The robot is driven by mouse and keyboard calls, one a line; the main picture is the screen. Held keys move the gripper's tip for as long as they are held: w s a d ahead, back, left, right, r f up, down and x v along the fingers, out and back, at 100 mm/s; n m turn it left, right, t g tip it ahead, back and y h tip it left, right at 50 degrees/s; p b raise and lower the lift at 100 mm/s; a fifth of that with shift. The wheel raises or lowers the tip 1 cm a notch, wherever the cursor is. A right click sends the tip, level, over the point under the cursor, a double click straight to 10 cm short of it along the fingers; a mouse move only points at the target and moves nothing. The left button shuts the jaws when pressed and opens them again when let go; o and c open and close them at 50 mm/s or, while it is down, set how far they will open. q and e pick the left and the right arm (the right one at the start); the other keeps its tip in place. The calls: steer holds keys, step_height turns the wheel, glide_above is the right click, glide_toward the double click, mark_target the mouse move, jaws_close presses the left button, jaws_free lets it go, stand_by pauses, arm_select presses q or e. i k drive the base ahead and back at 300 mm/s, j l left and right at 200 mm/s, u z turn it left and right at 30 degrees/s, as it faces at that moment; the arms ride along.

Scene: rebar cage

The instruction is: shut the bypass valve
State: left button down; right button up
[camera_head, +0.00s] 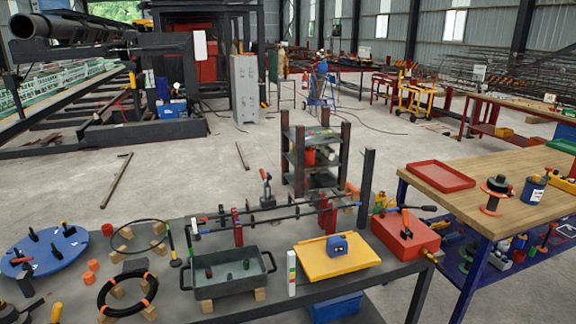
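I cannot tell for sure which part is the bypass valve. A red box (405,238) at the right end of the dark workbench carries an upright orange lever (405,222), and a dark handle sticks out to its right. Two thin dark rods (275,211) run across the bench through red stands (237,227). A small dark upright fitting (266,188) with a red part stands behind them. Neither gripper can be made out. A dark shape at the lower left corner is cut off and unclear.
The dark bench (225,304) also holds a blue disc (45,252), a dark ring (127,293), a grey tray (228,273) and a yellow board (337,259). A wooden-topped table (455,197) stands at right. A dark post (366,188) rises beside the red box. Open floor lies behind.

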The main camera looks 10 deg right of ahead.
mark_target(389, 211)
steer(key=i+l+z, duration=0.2)
steer(key=i+l, duration=0.2)
steer(key=i+l+z, duration=0.2)
steer(key=i+l, duration=0.15)
steer(key=i, duration=0.15)
steer(key=i+l+z, duration=0.15)
steer(key=i+l, duration=0.15)
steer(key=i, duration=0.15)
steer(key=i+l+z, duration=0.2)
steer(key=i, duration=0.3)
